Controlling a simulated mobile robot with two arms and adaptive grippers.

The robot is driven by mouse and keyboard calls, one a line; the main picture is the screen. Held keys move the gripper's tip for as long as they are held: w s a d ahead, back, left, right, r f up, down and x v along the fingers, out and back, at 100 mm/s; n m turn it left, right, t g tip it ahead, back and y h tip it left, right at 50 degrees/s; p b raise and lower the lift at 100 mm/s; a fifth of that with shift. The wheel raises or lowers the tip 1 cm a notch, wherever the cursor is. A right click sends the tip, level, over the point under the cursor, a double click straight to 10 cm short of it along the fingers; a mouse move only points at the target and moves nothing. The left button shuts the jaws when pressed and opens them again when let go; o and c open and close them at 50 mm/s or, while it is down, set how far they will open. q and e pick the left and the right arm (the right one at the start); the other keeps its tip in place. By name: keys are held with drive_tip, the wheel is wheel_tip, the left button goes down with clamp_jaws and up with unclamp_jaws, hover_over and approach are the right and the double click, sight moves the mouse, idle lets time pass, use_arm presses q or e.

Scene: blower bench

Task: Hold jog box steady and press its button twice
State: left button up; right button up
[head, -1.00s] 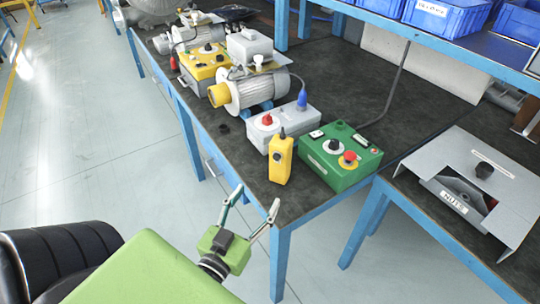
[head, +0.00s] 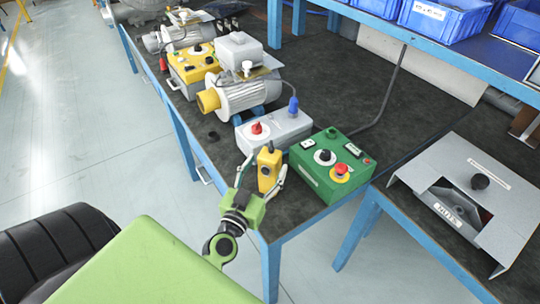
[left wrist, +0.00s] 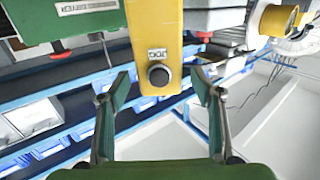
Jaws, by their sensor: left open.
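The jog box is a small yellow upright box (head: 269,171) near the front edge of the dark bench, in front of the grey control box. In the left wrist view the yellow jog box (left wrist: 155,40) shows a dark round button (left wrist: 158,75) with a small label beside it. My left gripper (head: 262,172) is open, its fingers reaching toward either side of the jog box in the head view. In the left wrist view the fingertips (left wrist: 163,82) are spread wider than the box, with gaps on both sides. My right gripper is not in view.
A green control box (head: 331,165) with a red knob stands close to the right. A grey box (head: 275,132) and a motor (head: 245,92) stand behind. The bench (head: 340,75) has free room at the back. A metal sheet unit (head: 465,185) stands at right.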

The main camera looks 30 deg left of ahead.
sight(266, 166)
use_arm(q)
drive_tip(key=shift+x, duration=1.85)
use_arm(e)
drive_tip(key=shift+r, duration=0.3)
use_arm(q)
drive_tip(key=c, duration=1.4)
drive_tip(key=shift+c, duration=0.3)
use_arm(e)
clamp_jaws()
